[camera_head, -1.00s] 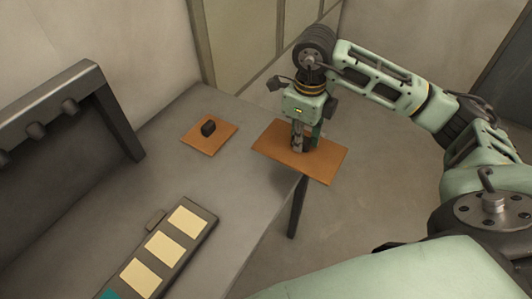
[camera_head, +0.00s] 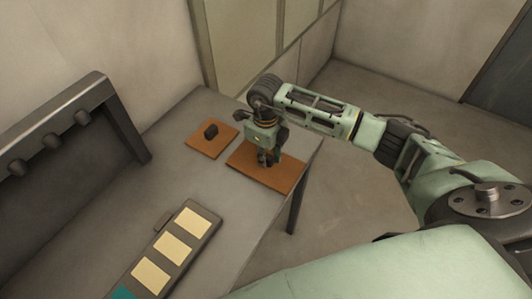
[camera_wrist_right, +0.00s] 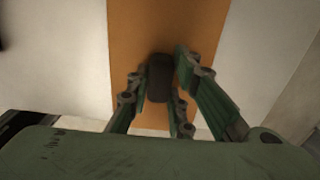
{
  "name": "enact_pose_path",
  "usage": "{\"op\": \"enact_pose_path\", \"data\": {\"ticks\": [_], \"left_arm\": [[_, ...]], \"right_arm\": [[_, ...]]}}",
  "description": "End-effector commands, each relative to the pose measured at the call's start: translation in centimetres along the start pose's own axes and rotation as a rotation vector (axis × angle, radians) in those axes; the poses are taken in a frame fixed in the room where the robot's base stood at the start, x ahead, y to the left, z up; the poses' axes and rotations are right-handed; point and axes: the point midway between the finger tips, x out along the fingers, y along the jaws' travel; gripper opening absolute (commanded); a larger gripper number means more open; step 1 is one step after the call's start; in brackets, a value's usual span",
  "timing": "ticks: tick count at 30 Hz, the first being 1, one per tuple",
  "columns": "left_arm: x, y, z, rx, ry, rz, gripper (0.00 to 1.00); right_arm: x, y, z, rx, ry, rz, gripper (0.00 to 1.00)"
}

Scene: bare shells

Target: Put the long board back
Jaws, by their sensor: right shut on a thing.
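The long board (camera_head: 290,182) is a flat orange-brown rectangle with a dark handle, near the table's far right edge. My right gripper (camera_head: 267,160) is above it, pointing down and shut on its handle. In the right wrist view the fingers (camera_wrist_right: 160,88) stand on both sides of the dark handle (camera_wrist_right: 160,75), and the board (camera_wrist_right: 162,30) runs away beneath. Whether the board touches the table top cannot be told. My left gripper is out of view.
A smaller square orange-brown board (camera_head: 207,146) with a dark knob lies on the grey table (camera_head: 150,203), left of the long board. A dark panel with pale squares (camera_head: 173,249) lies nearer. A dark rack with pegs (camera_head: 98,88) stands at left. The table middle is clear.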

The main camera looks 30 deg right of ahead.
Motion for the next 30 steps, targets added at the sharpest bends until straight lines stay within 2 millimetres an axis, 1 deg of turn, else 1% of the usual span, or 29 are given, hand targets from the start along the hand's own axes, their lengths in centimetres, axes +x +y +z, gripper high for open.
{"op": "enact_pose_path", "data": {"ticks": [4,7,8,14,24,26,28,30], "left_arm": [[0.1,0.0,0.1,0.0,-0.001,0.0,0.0],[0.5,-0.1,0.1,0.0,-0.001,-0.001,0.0],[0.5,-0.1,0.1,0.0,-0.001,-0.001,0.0],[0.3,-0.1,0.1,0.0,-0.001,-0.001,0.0],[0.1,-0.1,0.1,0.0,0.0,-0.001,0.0],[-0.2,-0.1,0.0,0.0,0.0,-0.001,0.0],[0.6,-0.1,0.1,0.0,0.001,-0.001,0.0],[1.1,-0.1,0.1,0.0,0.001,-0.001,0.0]], "right_arm": [[0.0,0.0,0.0,0.0,-0.001,-0.001,0.0],[0.4,-0.1,0.0,0.0,-0.001,-0.001,0.0],[0.4,-0.1,0.0,0.001,-0.001,-0.001,0.21],[0.2,-0.1,0.0,0.001,-0.001,-0.001,0.38],[0.0,-0.1,0.0,0.001,-0.001,0.0,0.39],[-0.3,0.0,0.0,0.001,-0.001,0.0,0.39],[-0.8,-0.2,0.1,0.001,-0.006,-0.003,0.39],[-2.0,-0.2,0.1,0.0,-0.007,-0.003,0.39]]}}
